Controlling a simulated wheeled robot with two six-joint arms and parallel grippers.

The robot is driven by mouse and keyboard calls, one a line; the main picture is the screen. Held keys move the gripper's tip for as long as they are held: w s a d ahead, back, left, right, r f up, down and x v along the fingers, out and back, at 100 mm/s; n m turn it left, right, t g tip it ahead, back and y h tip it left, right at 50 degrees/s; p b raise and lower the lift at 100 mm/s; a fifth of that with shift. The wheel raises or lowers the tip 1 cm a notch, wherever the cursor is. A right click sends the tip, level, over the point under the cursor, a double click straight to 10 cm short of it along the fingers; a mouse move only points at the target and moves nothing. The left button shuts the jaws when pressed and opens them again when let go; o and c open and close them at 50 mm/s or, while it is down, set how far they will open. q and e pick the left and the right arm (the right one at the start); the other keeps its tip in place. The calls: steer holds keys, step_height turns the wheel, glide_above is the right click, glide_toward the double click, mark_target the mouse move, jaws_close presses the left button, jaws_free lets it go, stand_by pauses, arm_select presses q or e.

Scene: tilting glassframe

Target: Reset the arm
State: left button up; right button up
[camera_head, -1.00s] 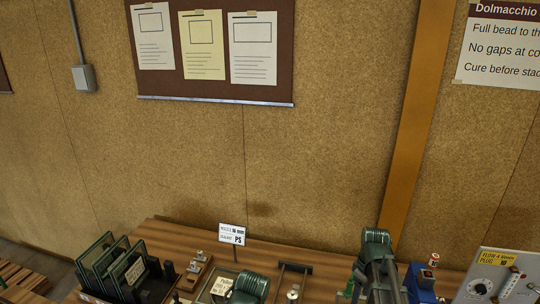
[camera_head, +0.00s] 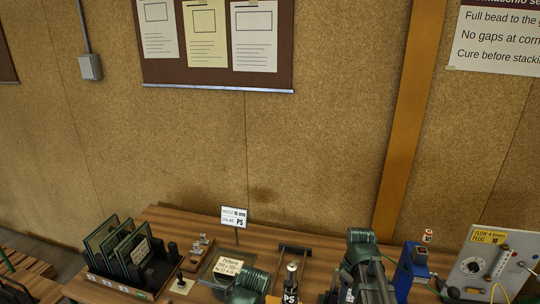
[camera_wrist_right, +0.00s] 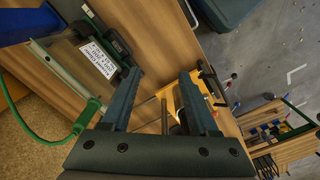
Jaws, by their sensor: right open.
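My right gripper (camera_wrist_right: 161,75) shows in the right wrist view with its two dark fingers apart and nothing between them. Below and between the fingers are a wooden surface, metal rods and a yellow part (camera_wrist_right: 191,105). In the head view my right arm (camera_head: 362,262) stands at the lower middle right, and its fingertips are not visible. My left arm (camera_head: 250,282) shows as a ribbed green part at the bottom centre; its gripper is not visible.
On the wooden bench (camera_head: 322,242) stand a black rack with dark glass panes (camera_head: 120,245), a small sign (camera_head: 234,217), a black bottle (camera_head: 291,278), a blue device (camera_head: 411,268) and a grey control panel (camera_head: 490,262). A green hose (camera_wrist_right: 50,137) lies left in the wrist view.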

steer(key=s+a+f+m+b, duration=0.1)
steer(key=s+a+f+b, duration=0.5)
steer(key=a+f+b, duration=0.2)
steer(key=s+a+f+m+h+b, duration=0.1)
steer(key=s+a+f+m+b, duration=0.1)
steer(key=s+a+f+b, duration=0.5)
step_height(320, 180, down, 3)
steer(key=a+b, duration=0.2)
steer(key=shift+a+m, duration=0.3)
steer(key=shift+a, duration=0.1)
steer(key=shift+f, duration=0.1)
